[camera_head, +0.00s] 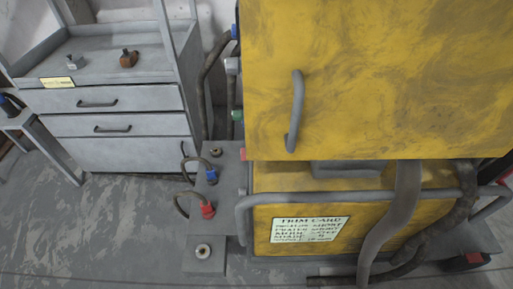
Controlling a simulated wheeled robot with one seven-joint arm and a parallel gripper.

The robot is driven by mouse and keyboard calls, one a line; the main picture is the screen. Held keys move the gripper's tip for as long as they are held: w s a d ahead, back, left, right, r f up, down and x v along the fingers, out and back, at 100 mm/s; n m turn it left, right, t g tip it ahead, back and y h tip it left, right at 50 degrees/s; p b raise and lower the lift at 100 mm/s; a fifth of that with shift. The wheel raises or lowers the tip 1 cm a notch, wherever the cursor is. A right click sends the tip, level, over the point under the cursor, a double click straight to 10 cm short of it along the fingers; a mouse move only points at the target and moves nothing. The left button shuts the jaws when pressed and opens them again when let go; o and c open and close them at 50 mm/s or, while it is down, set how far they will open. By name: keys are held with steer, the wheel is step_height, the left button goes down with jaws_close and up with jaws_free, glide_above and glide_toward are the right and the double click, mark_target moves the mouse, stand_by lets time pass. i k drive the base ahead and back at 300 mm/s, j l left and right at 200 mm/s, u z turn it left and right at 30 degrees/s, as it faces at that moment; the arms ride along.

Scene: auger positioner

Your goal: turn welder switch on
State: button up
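A large yellow cabinet (390,70) with a grey vertical handle (296,112) fills the upper right. A lower yellow box (272,183) with a "TRIM CARD" label (310,229) is beneath it, behind a grey rail (330,199). I cannot pick out a welder switch or tell which of these units is the welder. My gripper is not in view.
A grey drawer cabinet (120,153) with small parts on top stands at left. A grey stepped block (228,190) carries a blue plug (211,177) and a red plug (207,211) on cables. Thick hoses (455,215) hang at right. Floor at lower left is clear.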

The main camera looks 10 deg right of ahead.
mark_target(243, 150)
steer(key=j, duration=0.45)
steer(key=i+j, duration=0.2)
steer(key=j, duration=0.15)
steer(key=i+j+z, duration=0.1)
steer(key=j, duration=0.25)
steer(key=i+j+z, duration=0.1)
steer(key=i+j, duration=0.3)
steer(key=j, duration=0.35)
steer(key=i+j+z, duration=0.1)
steer(key=j, duration=0.25)
steer(key=i+j+z, duration=0.2)
steer(key=i+j, duration=0.25)
steer(key=j, duration=0.2)
steer(key=l, duration=0.15)
